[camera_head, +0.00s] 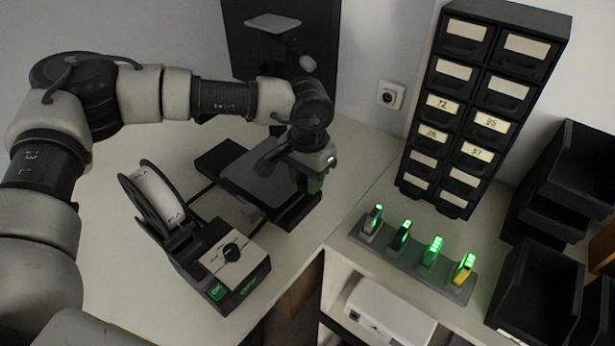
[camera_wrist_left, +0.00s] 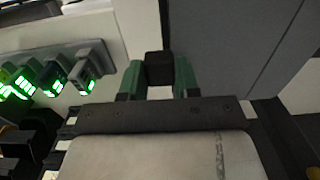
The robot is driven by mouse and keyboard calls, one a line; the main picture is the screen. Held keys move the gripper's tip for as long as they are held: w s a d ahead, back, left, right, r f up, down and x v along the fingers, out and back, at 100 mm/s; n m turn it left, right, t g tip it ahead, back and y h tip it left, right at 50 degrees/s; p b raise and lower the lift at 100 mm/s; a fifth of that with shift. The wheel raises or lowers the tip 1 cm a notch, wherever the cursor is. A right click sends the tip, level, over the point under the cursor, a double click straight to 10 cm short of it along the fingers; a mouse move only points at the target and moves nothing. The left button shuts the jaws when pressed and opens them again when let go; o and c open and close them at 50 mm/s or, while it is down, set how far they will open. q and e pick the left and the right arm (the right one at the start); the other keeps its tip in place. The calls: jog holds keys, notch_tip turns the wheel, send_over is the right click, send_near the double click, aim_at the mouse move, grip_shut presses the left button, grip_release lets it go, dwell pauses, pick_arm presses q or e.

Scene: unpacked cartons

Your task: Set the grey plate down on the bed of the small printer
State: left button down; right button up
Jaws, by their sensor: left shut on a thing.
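The grey plate (camera_head: 262,178) is a flat dark-grey square over the bed area of the small printer (camera_head: 228,258). My left gripper (camera_head: 308,182) is at the plate's right edge, pointing down. In the left wrist view, its green fingers (camera_wrist_left: 158,82) are shut on a dark block, apparently the plate's grip tab (camera_wrist_left: 158,66). The plate's grey face (camera_wrist_left: 225,45) fills the upper right there. The bed is mostly hidden under the plate, and I cannot tell whether the two touch. My right gripper is not in view.
A white spool (camera_head: 155,192) stands on the printer's left side. A rack (camera_head: 408,262) with several green-lit batteries, a drawer cabinet (camera_head: 478,105) and black bins (camera_head: 540,290) stand to the right. A larger dark printer (camera_head: 285,50) is behind. The table's left part is clear.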

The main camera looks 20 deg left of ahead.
pick_arm(q)
jog(key=shift+f, duration=0.15)
jog(key=shift+f+b, duration=0.95)
jog(key=shift+f, duration=0.1)
jog(key=c, duration=0.7)
grip_release()
jog(key=shift+c, duration=0.2)
jog(key=shift+r+p, duration=0.75)
jog(key=shift+r, duration=0.9)
notch_tip(320, 180, up, 11)
jog(key=b, duration=0.1)
jog(key=shift+b, duration=0.4)
